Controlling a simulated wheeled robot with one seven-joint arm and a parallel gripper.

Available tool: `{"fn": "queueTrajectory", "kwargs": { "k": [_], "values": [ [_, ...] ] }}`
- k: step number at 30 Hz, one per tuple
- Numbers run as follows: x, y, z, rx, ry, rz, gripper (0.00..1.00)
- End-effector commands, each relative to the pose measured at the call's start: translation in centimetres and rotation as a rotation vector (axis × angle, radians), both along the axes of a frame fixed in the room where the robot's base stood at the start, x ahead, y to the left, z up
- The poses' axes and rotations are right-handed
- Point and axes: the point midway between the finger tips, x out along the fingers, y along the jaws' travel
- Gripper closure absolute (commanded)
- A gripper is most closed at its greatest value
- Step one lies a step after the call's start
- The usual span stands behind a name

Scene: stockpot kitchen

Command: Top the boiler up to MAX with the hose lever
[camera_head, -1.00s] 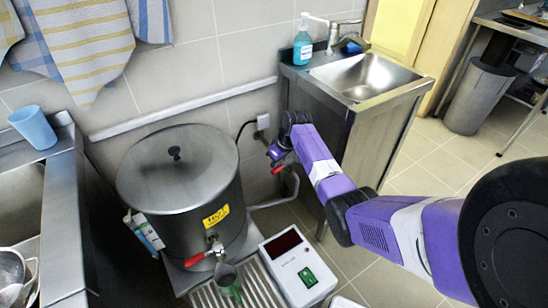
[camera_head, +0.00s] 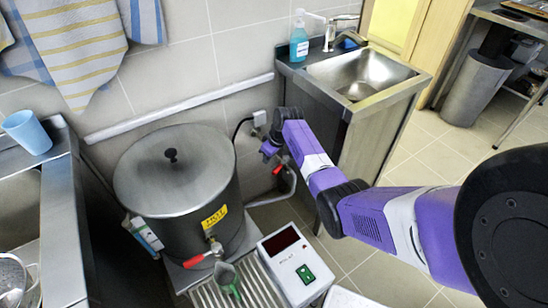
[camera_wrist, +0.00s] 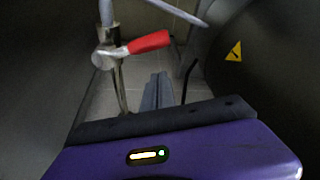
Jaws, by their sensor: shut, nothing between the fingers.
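The steel boiler (camera_head: 172,190) stands left of centre, with its lid on and a yellow label on its front. Its water level and MAX mark do not show. The red hose lever (camera_head: 278,169) is on a pipe valve by the wall, right of the boiler. In the wrist view the red lever (camera_wrist: 150,42) points right from the metal valve. My gripper (camera_head: 267,150) is beside the boiler, close to the lever. In the wrist view my gripper (camera_wrist: 158,92) is shut and empty, below and slightly right of the lever, apparently not touching it.
A white box with a dark display (camera_head: 290,265) stands at the boiler's front right. A sink cabinet (camera_head: 350,120) stands right of my gripper; the boiler wall is close on its left.

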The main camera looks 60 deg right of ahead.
Motion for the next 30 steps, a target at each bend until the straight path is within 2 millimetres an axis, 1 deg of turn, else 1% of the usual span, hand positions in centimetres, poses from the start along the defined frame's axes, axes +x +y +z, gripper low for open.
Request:
{"fn": "queueTrajectory", "kwargs": {
  "k": [1,3,5,12,16,21,30],
  "values": [
    [0.8,0.6,0.4,0.000,0.000,0.005,1.00],
    [0.1,0.5,1.7,0.000,-0.002,0.000,1.00],
    [-0.3,0.5,2.6,0.000,-0.002,0.000,1.00],
    [-1.9,0.7,6.8,-0.002,-0.002,-0.001,1.00],
    [-2.5,0.8,8.4,-0.001,-0.002,0.000,1.00],
    [-2.9,0.9,9.4,0.000,0.000,0.000,1.00],
    [-3.0,0.9,9.5,0.000,0.000,0.000,1.00]
  ]
}}
